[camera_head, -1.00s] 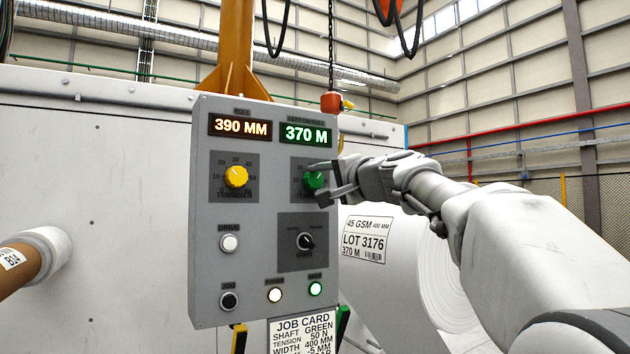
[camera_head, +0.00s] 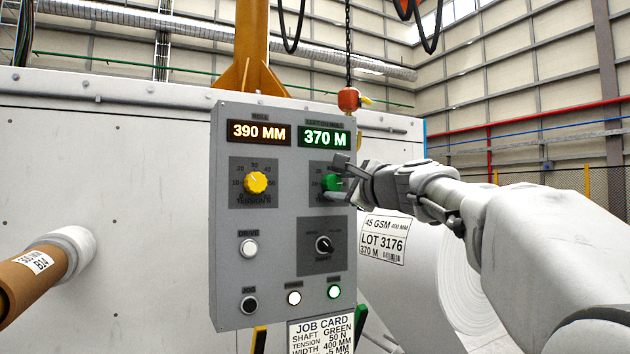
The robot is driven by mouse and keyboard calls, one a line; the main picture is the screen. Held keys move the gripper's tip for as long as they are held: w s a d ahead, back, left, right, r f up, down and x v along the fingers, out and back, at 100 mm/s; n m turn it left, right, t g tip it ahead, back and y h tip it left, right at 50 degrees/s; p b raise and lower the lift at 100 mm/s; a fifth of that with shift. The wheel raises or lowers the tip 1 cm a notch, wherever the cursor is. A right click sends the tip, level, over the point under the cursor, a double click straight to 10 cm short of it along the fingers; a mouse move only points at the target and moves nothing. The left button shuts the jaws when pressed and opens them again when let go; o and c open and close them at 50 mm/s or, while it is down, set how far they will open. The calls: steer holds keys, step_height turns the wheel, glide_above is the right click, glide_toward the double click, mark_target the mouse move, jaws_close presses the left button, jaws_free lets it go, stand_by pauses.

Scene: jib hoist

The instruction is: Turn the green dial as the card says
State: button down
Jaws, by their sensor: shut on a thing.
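The green dial (camera_head: 331,183) is on the right side of the grey control panel (camera_head: 228,285), under the green 370 M display (camera_head: 324,138). My gripper (camera_head: 338,181) is at the dial, shut on it, and its fingers cover part of the dial and its scale. The dial's pointer and setting cannot be read. The job card (camera_head: 320,336) hangs below the panel and reads shaft green, tension 50 N, width 400 MM, -5 MM; its lower edge is out of frame.
A yellow dial (camera_head: 256,183) sits left of the green one, and a black selector knob (camera_head: 324,244) below it. Several buttons line the lower panel. A paper roll (camera_head: 425,285) with a lot label stands right, behind my arm. A brown core (camera_head: 30,280) juts out at left.

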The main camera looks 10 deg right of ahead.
steer(key=shift+m, duration=0.4)
steer(key=shift+c, duration=1.8)
jaws_free()
steer(key=shift+s, duration=0.1)
